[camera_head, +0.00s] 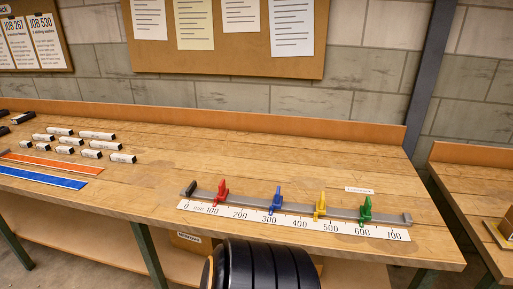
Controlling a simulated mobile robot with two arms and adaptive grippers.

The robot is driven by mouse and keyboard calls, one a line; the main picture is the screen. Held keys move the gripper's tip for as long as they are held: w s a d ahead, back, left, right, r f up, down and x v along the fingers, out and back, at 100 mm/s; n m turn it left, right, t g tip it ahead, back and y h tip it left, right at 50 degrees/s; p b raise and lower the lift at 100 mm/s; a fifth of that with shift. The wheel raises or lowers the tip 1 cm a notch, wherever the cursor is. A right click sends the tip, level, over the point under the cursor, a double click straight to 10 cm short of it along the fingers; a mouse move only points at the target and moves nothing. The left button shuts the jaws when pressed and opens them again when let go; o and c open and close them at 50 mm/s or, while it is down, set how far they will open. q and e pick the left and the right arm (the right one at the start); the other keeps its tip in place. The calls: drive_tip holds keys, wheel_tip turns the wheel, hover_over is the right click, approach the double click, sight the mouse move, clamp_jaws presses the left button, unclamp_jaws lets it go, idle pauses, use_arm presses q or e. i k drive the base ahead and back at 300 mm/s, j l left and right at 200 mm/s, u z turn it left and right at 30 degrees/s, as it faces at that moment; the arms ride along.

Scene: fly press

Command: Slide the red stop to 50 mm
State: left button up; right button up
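The red stop (221,191) stands upright on a grey rail (245,200) on the workbench. It is near the 100 mark of the white scale (225,212), to the right of the black end piece (191,188) by the 0 mark. Its exact reading is too small to tell. A blue stop (275,200), a yellow stop (320,207) and a green stop (365,210) stand farther right on the same rail. Neither of my grippers is in view.
Several small labelled blocks (97,135), an orange strip (52,162) and a blue strip (40,178) lie at left. A white label (360,190) lies behind the rail. The bench middle is clear.

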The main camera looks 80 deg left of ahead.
sight(223, 192)
drive_tip(key=k+u, duration=0.1)
drive_tip(key=u, duration=2.85)
